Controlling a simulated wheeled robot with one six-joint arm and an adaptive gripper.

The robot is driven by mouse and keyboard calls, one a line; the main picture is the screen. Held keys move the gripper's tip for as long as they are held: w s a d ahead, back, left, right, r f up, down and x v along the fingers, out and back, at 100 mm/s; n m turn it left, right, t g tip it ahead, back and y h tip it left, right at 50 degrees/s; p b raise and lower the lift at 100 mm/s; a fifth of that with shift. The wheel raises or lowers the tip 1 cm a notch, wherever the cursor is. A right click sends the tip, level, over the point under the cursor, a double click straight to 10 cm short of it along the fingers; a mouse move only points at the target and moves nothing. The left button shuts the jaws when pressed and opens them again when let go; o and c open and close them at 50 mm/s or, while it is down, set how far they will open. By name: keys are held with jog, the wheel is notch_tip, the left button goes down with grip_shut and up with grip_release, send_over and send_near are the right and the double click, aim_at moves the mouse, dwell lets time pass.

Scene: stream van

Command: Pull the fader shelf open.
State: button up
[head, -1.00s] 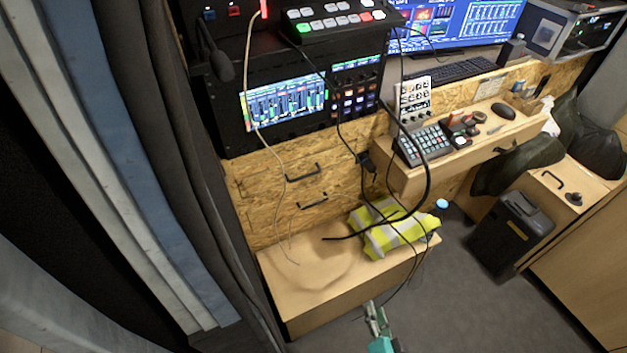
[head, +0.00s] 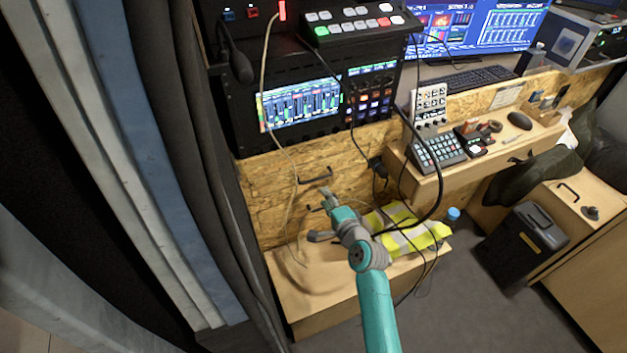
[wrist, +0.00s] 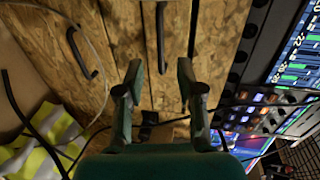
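Two chipboard fronts with black bar handles sit under the rack with the lit mixer screen. No label shows which is the fader shelf. The upper handle (head: 316,178) appears in the wrist view (wrist: 160,38), the lower handle (wrist: 85,52) to its left there. Both fronts look closed, flush with the panel. My gripper (head: 325,192) is in front of these fronts, just below the upper handle, and partly covers the lower one. In the wrist view my gripper (wrist: 159,68) is open and empty, with the upper handle's near end between its fingertips. The remaining distance is unclear.
A wooden bench (head: 310,310) with a yellow vest (head: 405,232) stands below the fronts. Black cables (head: 428,185) hang to the right, and a thin pale cable (head: 266,85) hangs at left.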

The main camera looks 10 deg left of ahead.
aim_at(313, 179)
jog(key=x, duration=1)
jog(key=shift+w+a, duration=0.1)
jog(key=shift+w, duration=0.05)
jog(key=shift+c, duration=0.2)
grip_shut()
